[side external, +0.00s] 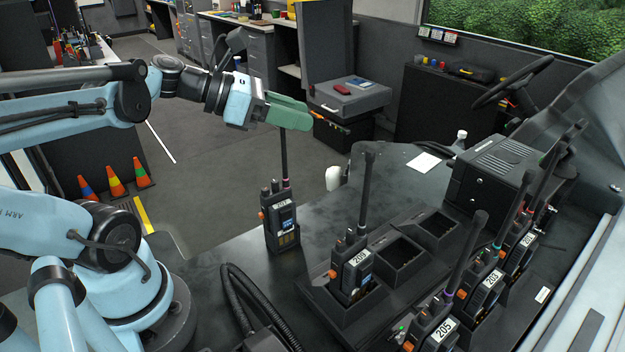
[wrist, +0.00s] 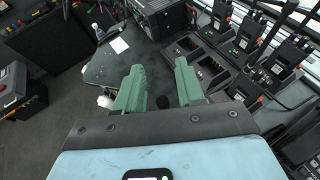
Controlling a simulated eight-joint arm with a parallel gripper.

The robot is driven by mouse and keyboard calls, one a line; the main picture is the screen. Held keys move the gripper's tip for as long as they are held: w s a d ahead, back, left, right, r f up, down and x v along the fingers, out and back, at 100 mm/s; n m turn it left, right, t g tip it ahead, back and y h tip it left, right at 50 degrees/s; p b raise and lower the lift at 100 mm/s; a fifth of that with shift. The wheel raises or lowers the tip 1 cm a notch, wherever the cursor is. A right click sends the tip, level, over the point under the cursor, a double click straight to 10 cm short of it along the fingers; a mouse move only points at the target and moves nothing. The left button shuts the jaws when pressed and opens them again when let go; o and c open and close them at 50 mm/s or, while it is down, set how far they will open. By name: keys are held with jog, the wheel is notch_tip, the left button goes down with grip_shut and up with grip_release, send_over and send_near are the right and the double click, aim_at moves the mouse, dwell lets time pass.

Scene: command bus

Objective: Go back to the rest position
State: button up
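My gripper (side external: 306,117) has green fingers and sits level above the dark counter. In the wrist view its two fingers (wrist: 159,68) are spread wide apart with nothing held between them. A black handheld radio (side external: 281,222) stands upright on the counter below the gripper. Its long antenna (side external: 284,155) rises up to the fingers, where its top is hidden in the side view. In the wrist view a dark round spot, seemingly the antenna tip (wrist: 163,102), shows in the gap near the palm. I cannot tell whether it touches anything.
A charger tray (side external: 350,322) holds a radio labelled 209 (side external: 354,270) and has empty pockets. More radios (side external: 484,290) with tall antennas stand to the right. A black box (side external: 491,181), a steering wheel (side external: 512,82) and a white card (side external: 424,162) lie beyond. A coiled cord (side external: 255,305) lies in front.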

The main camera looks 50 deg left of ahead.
jog(key=shift+s+a+f, duration=0.35)
jog(key=shift+s+f, duration=0.3)
jog(key=shift+f, duration=0.2)
jog(key=shift+s+a+f, duration=0.3)
jog(key=shift+s+f, duration=0.35)
jog(key=shift+f, duration=0.15)
dwell(0.6)
